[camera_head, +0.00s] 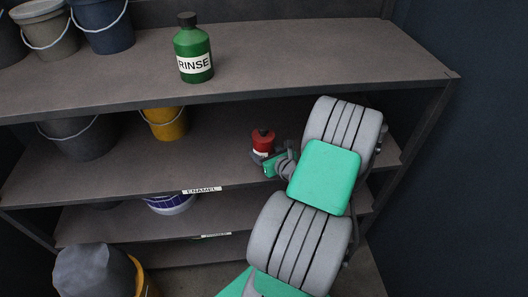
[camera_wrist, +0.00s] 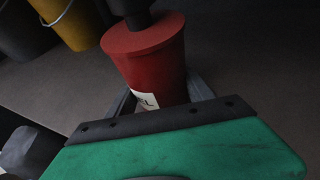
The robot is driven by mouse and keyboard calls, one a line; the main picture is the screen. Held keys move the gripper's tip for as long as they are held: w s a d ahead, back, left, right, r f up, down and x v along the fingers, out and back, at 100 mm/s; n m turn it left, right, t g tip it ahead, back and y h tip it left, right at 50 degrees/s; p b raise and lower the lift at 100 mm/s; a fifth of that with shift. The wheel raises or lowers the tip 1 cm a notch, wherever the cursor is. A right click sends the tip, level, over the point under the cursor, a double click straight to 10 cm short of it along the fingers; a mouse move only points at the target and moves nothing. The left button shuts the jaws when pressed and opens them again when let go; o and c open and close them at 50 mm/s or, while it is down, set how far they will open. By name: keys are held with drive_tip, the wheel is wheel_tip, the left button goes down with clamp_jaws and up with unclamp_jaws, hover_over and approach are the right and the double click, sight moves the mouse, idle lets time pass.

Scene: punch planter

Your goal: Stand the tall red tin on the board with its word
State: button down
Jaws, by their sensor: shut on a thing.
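The red tin (camera_head: 263,142) has a dark cap and a white label. In the wrist view the tin (camera_wrist: 150,65) fills the upper middle, and its label shows only the letters "EL". My gripper (camera_head: 268,161) is shut on the tin, with a finger on each side of its lower part. The tin looks about upright over the shelf board (camera_head: 120,185) whose front edge bears the tag "ENAMEL" (camera_head: 202,190). The tin's base is hidden behind my gripper, so I cannot tell whether it touches the board.
A yellow bucket (camera_head: 165,122) and a dark grey bucket (camera_head: 78,138) stand left on the same board. A green "RINSE" bottle (camera_head: 193,50) and several buckets stand on the top shelf. A lower board has a small tag (camera_head: 214,236). The right upright (camera_head: 412,150) is close to my arm.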

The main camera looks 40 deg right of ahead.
drive_tip(key=shift+c, duration=2)
unclamp_jaws()
drive_tip(key=shift+f, duration=0.1)
drive_tip(key=shift+s+r, duration=0.15)
drive_tip(key=shift+r, duration=0.05)
drive_tip(key=v, duration=1.2)
drive_tip(key=w+a+n+g+y, duration=0.3)
drive_tip(key=a+n, duration=0.5)
drive_tip(key=n, duration=0.2)
drive_tip(key=w+a+n+g+y, duration=0.2)
drive_tip(key=w+a+n+g, duration=0.1)
drive_tip(key=a+n, duration=0.6)
drive_tip(key=s+a+r+n+g+h, duration=0.1)
drive_tip(key=s+a+r+n+g, duration=0.1)
drive_tip(key=a+r+n, duration=0.3)
drive_tip(key=s+a+r+n+g+h, duration=0.1)
drive_tip(key=a+r+n, duration=0.4)
drive_tip(key=n, duration=0.9)
drive_tip(key=shift+s+a+n+g, duration=0.3)
drive_tip(key=shift+s+a+g, duration=0.2)
drive_tip(key=shift+s+a, duration=0.6)
